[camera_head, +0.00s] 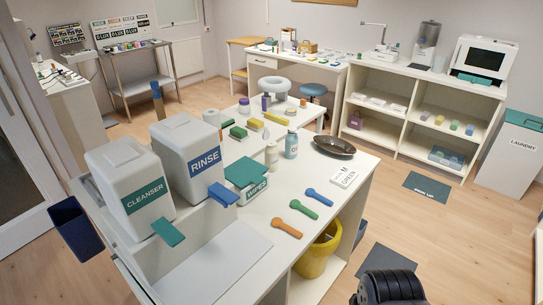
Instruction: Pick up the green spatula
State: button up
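The green spatula (304,209) lies flat on the white counter (335,205) near its right edge. It has a round end at the upper left and a handle running to the lower right. An orange spatula (287,228) lies below it and a blue spatula (319,197) lies above it, all in a row and apart. A small white card (346,177) with "GREEN" on it lies to the upper right of the row. My gripper's fingers do not show in this view.
Large white CLEANSER (131,195) and RINSE (190,155) containers stand left on the counter, with a WIPES box (246,180) beside them. A dark bowl (334,147) sits at the far right end. A yellow bin (318,252) stands below the right edge.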

aim_at(294, 204)
jog(key=i+l, duration=0.95)
jog(key=i+z, duration=0.05)
